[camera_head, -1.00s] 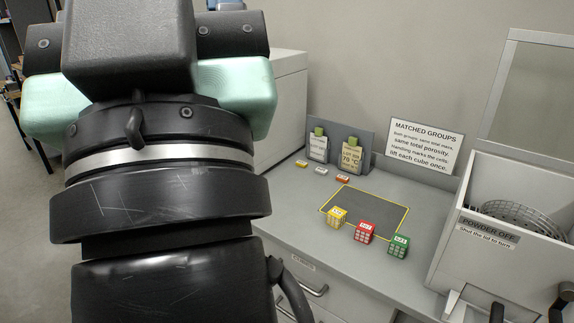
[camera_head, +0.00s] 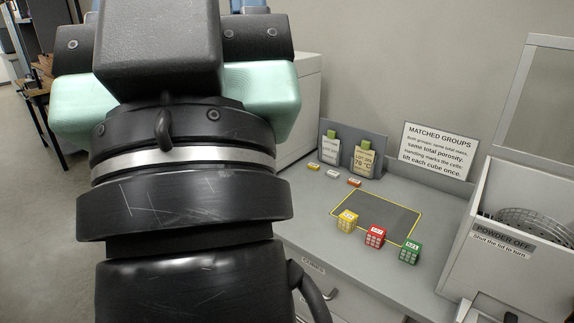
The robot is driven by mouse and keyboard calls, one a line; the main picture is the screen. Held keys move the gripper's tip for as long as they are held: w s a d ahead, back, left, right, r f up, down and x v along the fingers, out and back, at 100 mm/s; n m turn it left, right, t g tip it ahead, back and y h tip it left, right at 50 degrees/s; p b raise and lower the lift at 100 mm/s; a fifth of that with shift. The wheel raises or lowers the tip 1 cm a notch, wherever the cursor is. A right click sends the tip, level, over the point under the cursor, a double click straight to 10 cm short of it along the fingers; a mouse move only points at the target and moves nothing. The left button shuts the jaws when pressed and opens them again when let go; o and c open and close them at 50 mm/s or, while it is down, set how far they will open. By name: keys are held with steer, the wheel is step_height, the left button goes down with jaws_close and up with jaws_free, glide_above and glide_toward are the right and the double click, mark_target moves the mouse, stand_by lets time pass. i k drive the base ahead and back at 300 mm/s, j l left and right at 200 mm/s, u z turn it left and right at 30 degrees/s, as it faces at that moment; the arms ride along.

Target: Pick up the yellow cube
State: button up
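The yellow cube (camera_head: 347,222) sits on the grey bench, at the front left corner of a yellow-outlined dark mat (camera_head: 385,216). It is the leftmost of three lattice cubes in a row. The red cube (camera_head: 375,236) and the green cube (camera_head: 410,251) stand to its right, apart from it. My arm fills the left of the head view, left of the cubes. The fingertips of my gripper do not show.
Small yellow, white and red tags (camera_head: 354,183) lie behind the mat, before two labelled lot cards (camera_head: 363,159). A sign (camera_head: 437,149) stands at the back. An open box marked "POWDER OFF" (camera_head: 503,237) with a wire basket is at the right. Drawers are below the bench.

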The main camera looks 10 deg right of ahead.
mark_target(347, 221)
steer(key=i+j+z, duration=0.15)
steer(key=i+z, duration=0.25)
steer(key=i, duration=0.25)
steer(key=i+j+z, duration=0.35)
steer(key=i, duration=0.3)
steer(key=i+j+z, duration=0.4)
steer(key=i+j, duration=0.15)
steer(key=i, duration=0.1)
